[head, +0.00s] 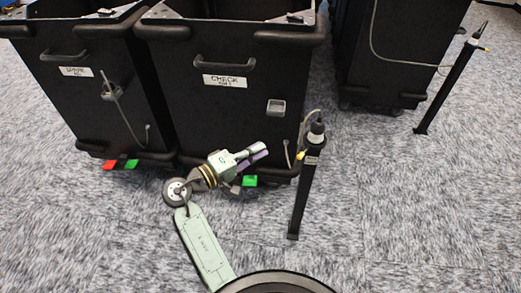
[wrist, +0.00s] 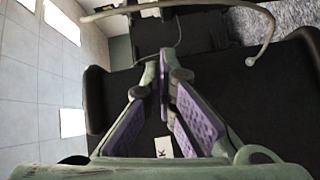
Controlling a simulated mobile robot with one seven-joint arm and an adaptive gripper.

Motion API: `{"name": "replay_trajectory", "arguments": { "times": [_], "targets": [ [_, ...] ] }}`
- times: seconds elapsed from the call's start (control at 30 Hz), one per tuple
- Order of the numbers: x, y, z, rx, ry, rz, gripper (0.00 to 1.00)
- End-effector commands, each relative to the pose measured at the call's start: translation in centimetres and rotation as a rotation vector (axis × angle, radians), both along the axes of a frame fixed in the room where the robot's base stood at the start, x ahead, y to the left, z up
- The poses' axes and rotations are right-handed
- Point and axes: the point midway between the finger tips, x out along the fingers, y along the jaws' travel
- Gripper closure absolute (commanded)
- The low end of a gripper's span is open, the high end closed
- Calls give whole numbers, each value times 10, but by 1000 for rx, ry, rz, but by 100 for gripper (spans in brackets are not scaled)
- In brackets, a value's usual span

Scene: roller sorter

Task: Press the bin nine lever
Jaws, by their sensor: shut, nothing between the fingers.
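The black bin labelled CHECK (head: 185,60) stands in front of me in the head view; the small line under its name is too small to read. A green pedal-like lever (head: 250,181) sticks out at its foot. My gripper (head: 262,153) is shut and empty, low in front of this bin, just above the green lever in the picture. Part of the bin's foot beside the lever is hidden by my gripper. In the wrist view my gripper's fingers (wrist: 165,70) are together, with part of the white label (wrist: 162,147) behind them. Which bin is nine cannot be read.
Another black bin (head: 60,100) on the left has red (head: 109,164) and green (head: 132,163) levers. A black post (head: 305,190) with a cable stands close right of my gripper. A further bin (head: 385,75) and post (head: 450,85) stand right. Carpet (head: 400,210) is clear at front right.

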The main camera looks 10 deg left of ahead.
Motion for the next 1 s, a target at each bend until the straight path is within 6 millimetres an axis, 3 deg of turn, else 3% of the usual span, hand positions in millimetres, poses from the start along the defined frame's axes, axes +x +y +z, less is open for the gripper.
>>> {"name": "replay_trajectory", "arguments": {
  "times": [0.33,0.6,1.0],
  "targets": [
    [53,-52,-1,-1,0,-3,100],
    [35,-80,-9,0,1,1,100],
    [33,-84,-11,0,0,2,100]
  ]
}}
